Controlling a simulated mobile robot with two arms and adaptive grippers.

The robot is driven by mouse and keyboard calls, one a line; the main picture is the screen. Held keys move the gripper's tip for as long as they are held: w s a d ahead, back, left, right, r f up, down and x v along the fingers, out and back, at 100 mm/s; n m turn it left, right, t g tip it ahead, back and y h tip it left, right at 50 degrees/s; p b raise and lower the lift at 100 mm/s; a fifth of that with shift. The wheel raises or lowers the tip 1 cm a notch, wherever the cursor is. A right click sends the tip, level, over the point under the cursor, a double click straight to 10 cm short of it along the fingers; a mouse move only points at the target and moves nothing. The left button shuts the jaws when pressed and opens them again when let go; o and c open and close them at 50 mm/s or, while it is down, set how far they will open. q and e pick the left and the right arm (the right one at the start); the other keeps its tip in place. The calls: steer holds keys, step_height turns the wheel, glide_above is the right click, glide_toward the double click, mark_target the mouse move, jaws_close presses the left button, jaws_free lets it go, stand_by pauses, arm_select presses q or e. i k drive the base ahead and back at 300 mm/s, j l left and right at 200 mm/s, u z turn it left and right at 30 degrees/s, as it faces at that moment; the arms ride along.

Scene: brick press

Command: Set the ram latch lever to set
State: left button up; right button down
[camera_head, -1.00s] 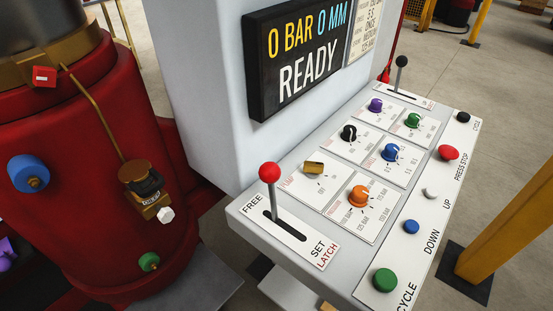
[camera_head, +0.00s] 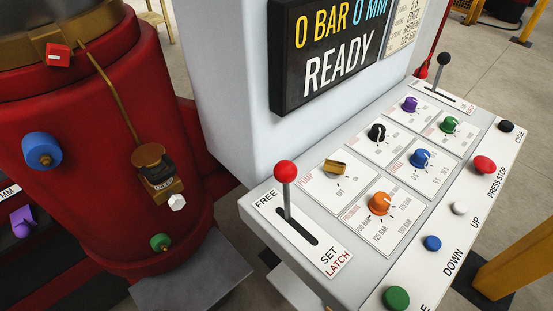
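The latch lever (camera_head: 286,187) has a red ball knob on a grey stem. It stands in a dark slot at the near left corner of the control panel (camera_head: 352,268). Its plate (camera_head: 302,240) reads FREE at the far left end and SET, LATCH at the near right end. The stem enters the slot close to the FREE end. Neither of my grippers shows in the head view.
The display (camera_head: 330,50) reads 0 BAR, 0 MM, READY. Several knobs, such as the orange one (camera_head: 380,203), lie right of the lever. Push buttons line the right edge, including a red one (camera_head: 484,165). A second lever (camera_head: 441,68) has a black ball. The red press body (camera_head: 90,200) stands left.

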mark_target(285, 172)
steer(key=k+j+z, duration=0.35)
steer(key=k+j, duration=0.8)
steer(key=k, duration=0.1)
